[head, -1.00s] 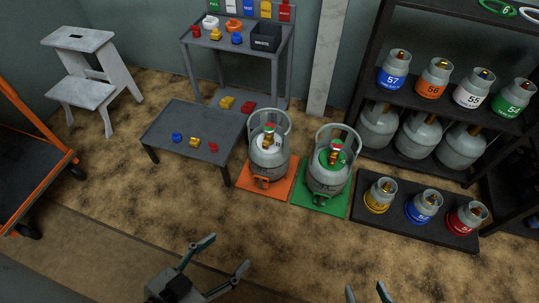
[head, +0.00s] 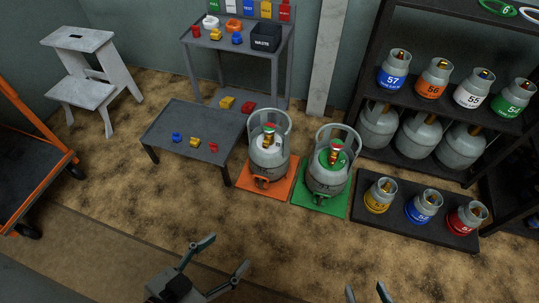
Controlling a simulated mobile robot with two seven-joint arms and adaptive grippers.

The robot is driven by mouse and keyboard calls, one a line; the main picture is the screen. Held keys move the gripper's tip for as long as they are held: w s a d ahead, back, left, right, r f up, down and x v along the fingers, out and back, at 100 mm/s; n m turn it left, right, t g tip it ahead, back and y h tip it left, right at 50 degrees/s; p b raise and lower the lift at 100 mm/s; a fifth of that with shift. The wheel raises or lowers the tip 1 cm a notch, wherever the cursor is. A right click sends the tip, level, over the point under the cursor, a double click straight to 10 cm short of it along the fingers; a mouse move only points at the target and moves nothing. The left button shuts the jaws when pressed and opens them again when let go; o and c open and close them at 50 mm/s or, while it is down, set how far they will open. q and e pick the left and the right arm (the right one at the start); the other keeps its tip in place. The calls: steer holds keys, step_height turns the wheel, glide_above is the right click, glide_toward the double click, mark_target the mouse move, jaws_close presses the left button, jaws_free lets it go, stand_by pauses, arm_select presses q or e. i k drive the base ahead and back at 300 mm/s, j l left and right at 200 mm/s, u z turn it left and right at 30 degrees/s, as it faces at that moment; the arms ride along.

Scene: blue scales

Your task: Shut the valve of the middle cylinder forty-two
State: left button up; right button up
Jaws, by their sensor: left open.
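Two grey gas cylinders with handle collars stand upright on the floor. One cylinder (head: 268,163) is on an orange mat (head: 283,187), the other cylinder (head: 326,181) on a green mat (head: 310,203). Each has a brass valve with a red and green top inside its collar. I cannot read a forty-two on either, nor tell whether a valve is open. My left gripper (head: 224,253) is open and empty, nearer to me than the cylinders. My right gripper (head: 366,290) is partly cut off at the bottom edge; its two fingertips are apart with nothing visible between them.
A low dark table (head: 165,146) with small blue, yellow and red parts stands left of the cylinders. Behind it is a workbench (head: 224,46) with a waste bin (head: 265,37). A low platform (head: 405,234) with small cylinders stands right. The floor in front is clear.

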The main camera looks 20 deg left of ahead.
mark_target(268, 128)
steer(key=i+j+z, duration=0.15)
steer(key=i, duration=0.25)
steer(key=i+j+z, duration=0.2)
steer(key=i, duration=0.25)
steer(key=i+j+z, duration=0.15)
steer(key=i, duration=0.25)
steer(key=j, duration=0.1)
